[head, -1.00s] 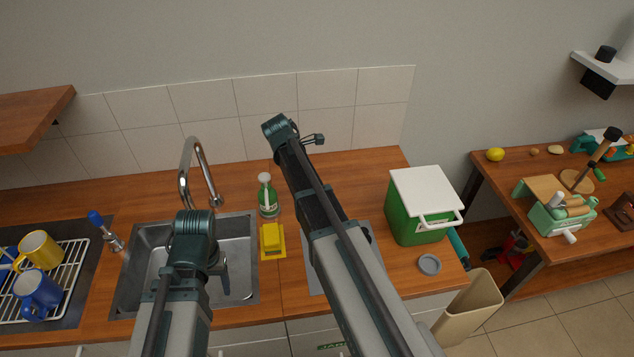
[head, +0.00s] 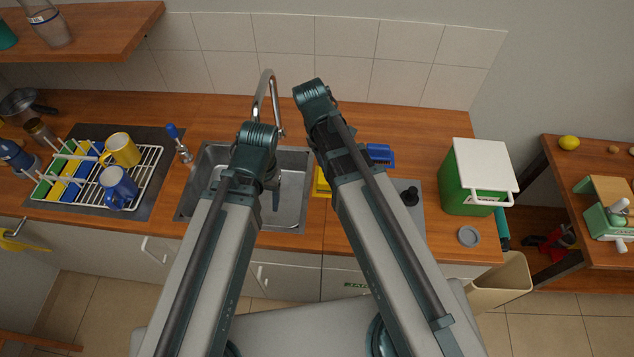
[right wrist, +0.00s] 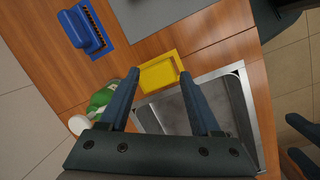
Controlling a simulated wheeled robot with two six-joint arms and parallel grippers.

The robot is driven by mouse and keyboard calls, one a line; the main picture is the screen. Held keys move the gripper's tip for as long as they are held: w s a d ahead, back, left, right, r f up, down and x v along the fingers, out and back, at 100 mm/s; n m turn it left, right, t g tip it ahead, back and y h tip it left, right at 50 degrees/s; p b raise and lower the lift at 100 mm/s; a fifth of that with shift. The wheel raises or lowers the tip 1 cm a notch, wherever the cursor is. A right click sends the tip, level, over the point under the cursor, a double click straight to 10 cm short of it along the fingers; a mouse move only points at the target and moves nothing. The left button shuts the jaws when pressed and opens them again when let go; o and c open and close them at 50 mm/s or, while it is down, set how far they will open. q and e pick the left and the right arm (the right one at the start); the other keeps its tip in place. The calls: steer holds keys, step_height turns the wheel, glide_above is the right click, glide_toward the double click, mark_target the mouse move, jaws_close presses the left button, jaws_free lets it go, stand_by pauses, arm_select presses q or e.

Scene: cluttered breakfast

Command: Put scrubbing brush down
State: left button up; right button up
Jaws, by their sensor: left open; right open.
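The blue scrubbing brush (head: 380,154) lies on the wooden counter, just right of my right arm in the head view. In the right wrist view the brush (right wrist: 82,28) lies at the upper left, its dark bristles along one edge, clear of the fingers. My right gripper (right wrist: 158,78) is open and empty, its fingers either side of a yellow tray below. In the head view it is hidden by its own arm. My left gripper (head: 275,196) is open above the sink, apart from the brush; its fingertips are hard to make out.
The sink (head: 292,208) with its tap (head: 268,88) is left of the brush. A yellow tray (right wrist: 158,73) and a green bottle (right wrist: 100,100) are near the right gripper. A green box with white lid (head: 475,185) stands right. A dish rack (head: 150,180) with mugs is left.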

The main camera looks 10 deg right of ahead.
steer(key=s+a+m+y, duration=0.1)
steer(key=s+a+m, duration=0.4)
steer(key=s, duration=0.5)
steer(key=shift+a+f, duration=0.25)
steer(key=shift+a, duration=0.7)
steer(key=shift+f+b, duration=0.95)
